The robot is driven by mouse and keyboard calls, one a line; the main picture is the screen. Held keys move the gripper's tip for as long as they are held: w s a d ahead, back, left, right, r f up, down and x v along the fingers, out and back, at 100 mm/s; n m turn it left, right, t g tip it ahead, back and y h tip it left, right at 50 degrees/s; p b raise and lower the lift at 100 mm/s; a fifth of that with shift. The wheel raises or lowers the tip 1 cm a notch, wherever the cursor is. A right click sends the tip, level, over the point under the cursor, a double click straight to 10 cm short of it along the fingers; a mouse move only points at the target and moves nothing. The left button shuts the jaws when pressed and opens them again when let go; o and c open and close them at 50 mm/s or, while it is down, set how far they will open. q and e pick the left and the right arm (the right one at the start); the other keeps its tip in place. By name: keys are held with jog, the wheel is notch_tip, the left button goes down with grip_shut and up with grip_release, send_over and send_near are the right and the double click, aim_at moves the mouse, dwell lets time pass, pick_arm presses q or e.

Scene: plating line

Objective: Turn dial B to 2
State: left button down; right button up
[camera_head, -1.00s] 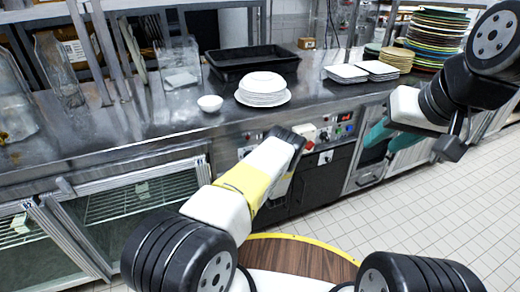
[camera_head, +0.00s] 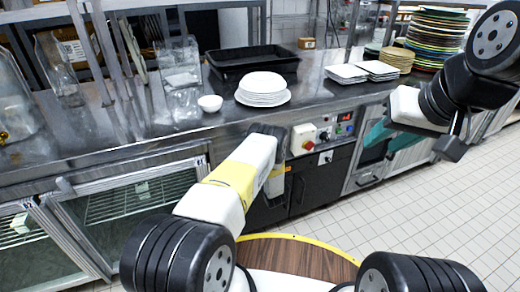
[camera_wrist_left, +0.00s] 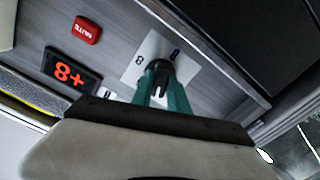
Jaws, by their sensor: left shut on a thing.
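In the left wrist view a black dial knob (camera_wrist_left: 161,70) sits on a white plate (camera_wrist_left: 148,48) with a small letter that looks like a B. The teal fingers of my left gripper (camera_wrist_left: 162,84) are shut on the knob, one on each side. The knob's pointer and the 2 mark cannot be read. In the head view my left forearm and wrist hide the dial and the left fingertips. My right gripper (camera_head: 378,132), with teal fingers, hangs at the right, in front of the counter; its opening is unclear.
In the wrist view a red display (camera_wrist_left: 72,75) and a red button (camera_wrist_left: 87,30) are beside the dial. The counter front has a red knob (camera_head: 308,145) on a white box. Stacked white plates (camera_head: 263,98), a bowl (camera_head: 210,103) and a black tray (camera_head: 252,60) stand on the counter.

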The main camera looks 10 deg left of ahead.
pick_arm(q)
jog(key=n, duration=1.3)
jog(key=shift+d+f+n, duration=0.1)
jog(key=shift+n, duration=0.2)
dwell(0.4)
jog(key=c, duration=1.3)
grip_release()
jog(key=shift+s, duration=0.1)
jog(key=v, duration=0.7)
jog(key=shift+s+d, duration=0.2)
jog(key=shift+s, duration=0.1)
